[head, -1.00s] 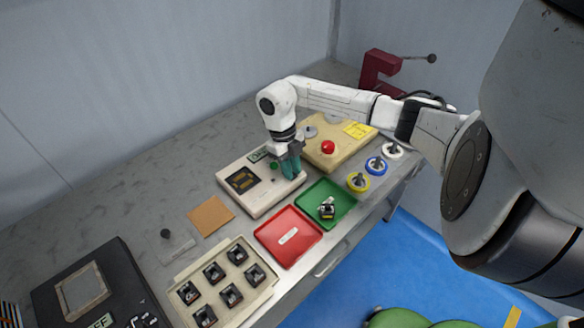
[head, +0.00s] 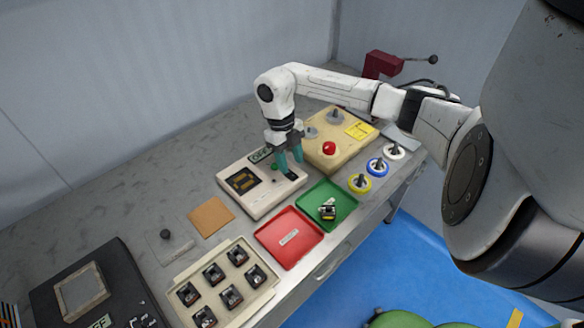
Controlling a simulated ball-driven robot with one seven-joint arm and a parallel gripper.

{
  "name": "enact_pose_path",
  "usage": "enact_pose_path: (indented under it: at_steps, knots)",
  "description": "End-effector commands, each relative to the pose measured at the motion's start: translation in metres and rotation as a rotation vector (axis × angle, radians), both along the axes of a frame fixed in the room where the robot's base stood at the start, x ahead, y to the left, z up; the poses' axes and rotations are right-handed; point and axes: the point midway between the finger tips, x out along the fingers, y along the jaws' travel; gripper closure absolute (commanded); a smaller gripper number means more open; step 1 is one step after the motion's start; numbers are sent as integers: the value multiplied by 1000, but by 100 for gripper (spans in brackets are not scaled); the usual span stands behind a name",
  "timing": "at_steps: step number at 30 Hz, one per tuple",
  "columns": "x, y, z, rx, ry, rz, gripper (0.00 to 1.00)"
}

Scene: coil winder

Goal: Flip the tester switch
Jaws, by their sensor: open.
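The tester is the pale box (head: 258,203) in the middle of the bench, with a dark socket panel (head: 243,181), a display reading OFF (head: 261,155) and a green button or lamp (head: 274,167). A small dark part, which looks like the switch (head: 291,174), sits on its right side. My gripper (head: 290,167) has teal fingers spread apart and pointing down over that side of the tester. It holds nothing that I can see. Whether a fingertip touches the switch cannot be told.
Right of the tester is a tan box with a red button (head: 329,148). In front are a green tray (head: 344,211) holding a small part and a red tray (head: 271,238). Spools (head: 376,167) stand at right. A cream tray (head: 260,294) of several dark parts lies at front left.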

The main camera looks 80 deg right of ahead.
Motion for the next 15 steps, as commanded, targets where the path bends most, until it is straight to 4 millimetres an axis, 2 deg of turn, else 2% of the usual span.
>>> enact_pose_path:
  at_steps: [3, 9, 15]
  knots:
    - [6, -5, 23, -5, 0, 2, 51]
    - [13, -9, 55, -3, 1, 2, 51]
    - [16, -10, 70, -1, 1, 0, 51]
